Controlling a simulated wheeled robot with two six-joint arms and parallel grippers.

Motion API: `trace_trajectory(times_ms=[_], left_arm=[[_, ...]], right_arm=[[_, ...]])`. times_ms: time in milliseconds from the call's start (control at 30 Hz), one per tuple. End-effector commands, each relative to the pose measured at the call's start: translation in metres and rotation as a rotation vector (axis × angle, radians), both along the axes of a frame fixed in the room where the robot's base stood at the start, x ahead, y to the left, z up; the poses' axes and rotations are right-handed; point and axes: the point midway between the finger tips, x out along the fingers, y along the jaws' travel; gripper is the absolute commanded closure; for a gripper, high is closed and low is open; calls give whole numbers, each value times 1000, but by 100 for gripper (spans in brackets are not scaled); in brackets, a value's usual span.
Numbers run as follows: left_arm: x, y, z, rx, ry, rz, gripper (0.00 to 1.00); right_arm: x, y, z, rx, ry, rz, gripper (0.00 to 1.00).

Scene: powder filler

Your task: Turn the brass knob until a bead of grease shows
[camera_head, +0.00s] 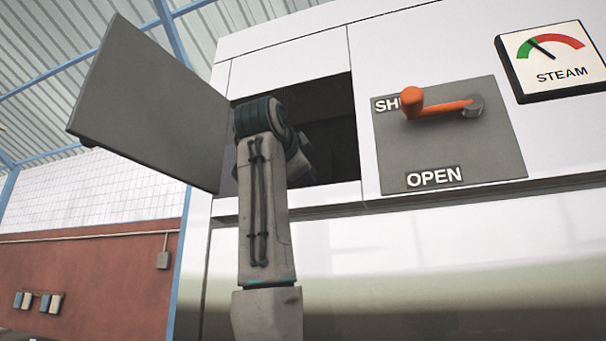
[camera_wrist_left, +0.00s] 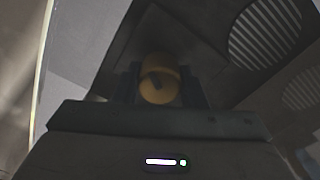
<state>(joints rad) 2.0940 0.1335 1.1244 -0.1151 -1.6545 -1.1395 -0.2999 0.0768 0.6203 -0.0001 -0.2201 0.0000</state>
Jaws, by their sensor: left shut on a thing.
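My left arm reaches up into the dark open compartment (camera_head: 335,110) of the white machine in the head view, and its gripper is hidden inside there. In the left wrist view, my left gripper (camera_wrist_left: 160,93) is shut on the brass knob (camera_wrist_left: 158,76). The knob is round and yellowish, with a dark mark on its near face, and sits between the two dark fingers. The picture is dim, and I cannot make out any grease. My right gripper is in neither view.
A grey door (camera_head: 150,100) hangs open left of the compartment. To the right are a plate (camera_head: 490,150) marked OPEN, an orange-handled lever (camera_head: 440,108) and a STEAM gauge (camera_head: 553,60). Round slotted vents (camera_wrist_left: 265,32) show inside, in the wrist view.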

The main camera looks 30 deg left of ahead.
Motion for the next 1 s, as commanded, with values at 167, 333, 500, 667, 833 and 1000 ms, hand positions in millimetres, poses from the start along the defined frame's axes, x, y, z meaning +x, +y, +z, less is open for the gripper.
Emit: trace_trajectory(times_ms=[167,333,500,667,833,1000], left_arm=[[0,0,0,72,17,-1,85],[0,0,0,107,26,0,85],[0,0,0,120,30,0,85],[0,0,0,120,30,0,85],[0,0,0,119,29,0,58],[0,0,0,119,29,0,41]], right_arm=[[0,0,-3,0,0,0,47],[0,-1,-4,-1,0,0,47],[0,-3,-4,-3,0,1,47],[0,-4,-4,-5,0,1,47],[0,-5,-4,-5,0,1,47],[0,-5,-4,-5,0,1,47]])
